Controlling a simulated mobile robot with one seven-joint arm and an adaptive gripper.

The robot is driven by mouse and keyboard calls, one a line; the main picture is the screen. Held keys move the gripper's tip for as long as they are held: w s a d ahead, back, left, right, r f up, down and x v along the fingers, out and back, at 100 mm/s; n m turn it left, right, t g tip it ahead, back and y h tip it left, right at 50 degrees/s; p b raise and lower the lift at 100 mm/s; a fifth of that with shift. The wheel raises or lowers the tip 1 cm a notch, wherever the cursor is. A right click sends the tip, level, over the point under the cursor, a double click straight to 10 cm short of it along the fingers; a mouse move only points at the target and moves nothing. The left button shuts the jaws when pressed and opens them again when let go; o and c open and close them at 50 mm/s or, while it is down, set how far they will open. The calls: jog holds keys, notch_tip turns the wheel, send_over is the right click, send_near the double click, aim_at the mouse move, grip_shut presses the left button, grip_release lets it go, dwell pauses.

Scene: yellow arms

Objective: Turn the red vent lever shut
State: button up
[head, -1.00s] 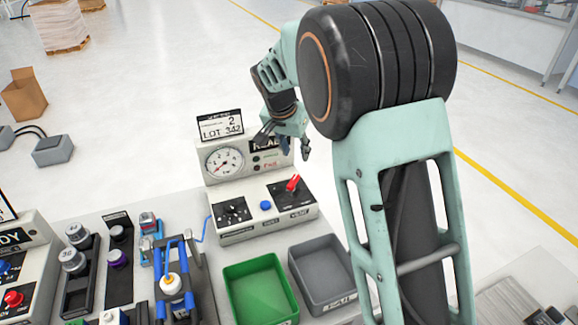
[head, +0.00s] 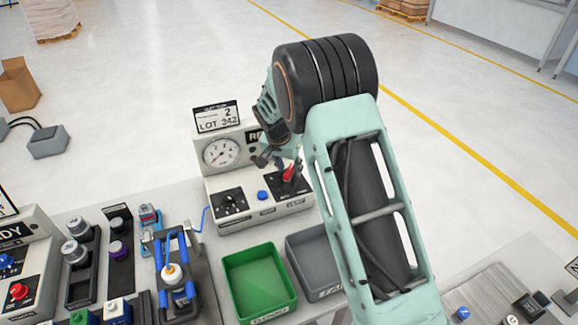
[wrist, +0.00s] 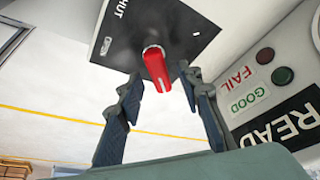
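The red vent lever (head: 289,173) stands on a black plate (wrist: 185,35) at the right side of the white control box (head: 245,210). It also shows in the wrist view (wrist: 157,68), pointing between my fingers. The word "SHUT" is partly readable on the plate. My gripper (wrist: 158,98) is open, with one finger on each side of the lever's free end. I see no contact with the lever. In the head view my gripper (head: 276,160) is beside the lever and partly hidden by my wrist.
The box carries a gauge (head: 222,152), a black knob (head: 231,201) and a blue button (head: 262,195). A green bin (head: 259,284) and a grey bin (head: 312,258) stand in front. A lot sign (head: 217,117) stands on top. The bench left of the box holds several fixtures.

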jog(key=shift+c, duration=0.6)
grip_shut()
